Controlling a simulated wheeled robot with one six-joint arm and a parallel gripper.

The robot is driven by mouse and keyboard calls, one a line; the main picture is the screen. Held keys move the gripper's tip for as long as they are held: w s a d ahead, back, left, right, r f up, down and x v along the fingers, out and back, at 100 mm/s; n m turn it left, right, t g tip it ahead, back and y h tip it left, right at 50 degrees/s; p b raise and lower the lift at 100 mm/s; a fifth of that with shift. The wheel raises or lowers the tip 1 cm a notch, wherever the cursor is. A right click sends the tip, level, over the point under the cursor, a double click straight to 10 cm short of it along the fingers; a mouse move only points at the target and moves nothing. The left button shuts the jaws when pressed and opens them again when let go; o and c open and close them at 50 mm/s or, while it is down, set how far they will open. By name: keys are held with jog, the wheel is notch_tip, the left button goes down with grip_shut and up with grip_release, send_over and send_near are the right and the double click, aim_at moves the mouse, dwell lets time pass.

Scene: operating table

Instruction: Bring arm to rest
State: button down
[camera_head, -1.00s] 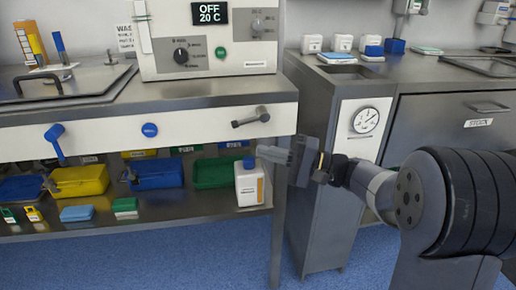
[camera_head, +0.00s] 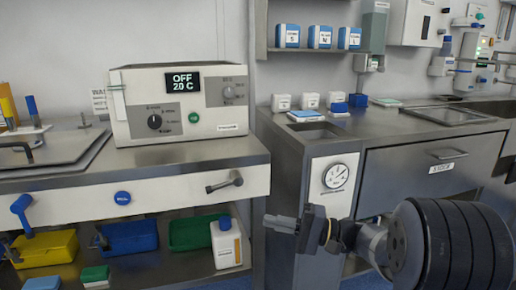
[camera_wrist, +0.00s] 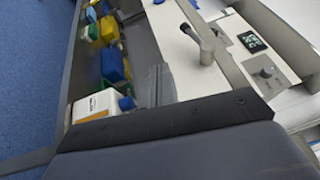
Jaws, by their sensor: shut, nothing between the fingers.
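My gripper (camera_head: 282,224) is at the lower middle of the head view, in front of the steel cabinet's front edge. Its fingers point left, are together and hold nothing. My arm runs from it to the lower right. In the wrist view the closed fingers (camera_wrist: 158,88) show above the dark gripper body. Behind them are the counter's drawer front and the lower shelf.
A white heater box (camera_head: 180,103) reading OFF 20 C stands on the left counter. A white bottle with a blue cap (camera_head: 226,243) stands on the shelf below, beside green (camera_head: 195,232), blue and yellow bins. A round gauge (camera_head: 335,177) is on the cabinet front.

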jog(key=shift+w+a+r+p, duration=0.25)
jog(key=shift+a+r, duration=0.6)
jog(key=shift+a, duration=1)
jog(key=shift+w+a+r+p, duration=0.1)
jog(key=shift+w+a+r, duration=0.3)
jog(key=shift+a+r, duration=1)
jog(key=shift+w+a+r+p, duration=0.1)
jog(key=shift+w+a+r, duration=0.25)
jog(key=shift+a, duration=2)
jog(key=shift+f, duration=0.15)
